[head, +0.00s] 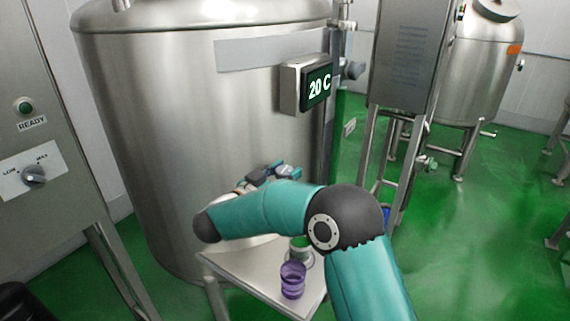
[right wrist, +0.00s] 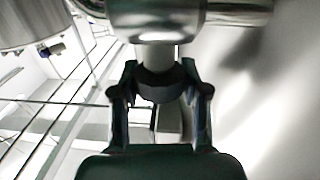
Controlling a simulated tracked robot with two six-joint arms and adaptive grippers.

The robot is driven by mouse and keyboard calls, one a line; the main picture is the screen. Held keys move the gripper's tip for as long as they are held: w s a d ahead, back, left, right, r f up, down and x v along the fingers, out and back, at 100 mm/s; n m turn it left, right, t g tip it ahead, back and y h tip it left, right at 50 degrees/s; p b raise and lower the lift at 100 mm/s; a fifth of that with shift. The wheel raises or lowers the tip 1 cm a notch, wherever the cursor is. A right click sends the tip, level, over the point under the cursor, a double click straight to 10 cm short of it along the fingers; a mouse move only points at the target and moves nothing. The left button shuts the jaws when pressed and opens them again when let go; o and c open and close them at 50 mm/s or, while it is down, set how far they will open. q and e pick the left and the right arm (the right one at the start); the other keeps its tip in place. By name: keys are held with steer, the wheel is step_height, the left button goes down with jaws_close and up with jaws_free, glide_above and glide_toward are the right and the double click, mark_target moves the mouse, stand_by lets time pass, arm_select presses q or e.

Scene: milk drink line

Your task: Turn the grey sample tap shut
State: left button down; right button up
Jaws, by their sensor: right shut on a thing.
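The grey sample tap shows in the right wrist view as a dark grey round grip (right wrist: 160,85) under a shiny metal pipe fitting (right wrist: 165,14). My right gripper (right wrist: 158,78) has a finger on each side of this grip and is shut on it. In the head view my right gripper (head: 270,174) is at the front of the large steel tank (head: 190,130), partly behind my own teal arm. The tap itself is hidden there. How far the tap is turned I cannot tell. My left gripper is not in view.
A small steel table (head: 237,268) stands below my right arm. A purple cup (head: 292,282) and a green-and-white container (head: 300,247) stand on it. A display (head: 318,87) on the tank reads 20 C. A control panel (head: 45,140) stands at the left.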

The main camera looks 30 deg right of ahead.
steer(key=shift+w+r+m+g+h+p, duration=0.15)
steer(key=shift+m+g+h+p, duration=0.15)
steer(key=shift+m+g+p, duration=0.65)
steer(key=shift+g, duration=0.55)
steer(key=shift+m, duration=0.25)
steer(key=o, duration=1.2)
steer(key=shift+c, duration=0.2)
steer(key=shift+a, duration=0.1)
steer(key=s+a, duration=0.1)
steer(key=a, duration=1)
steer(key=shift+s+a, duration=0.2)
steer(key=shift+a, duration=0.15)
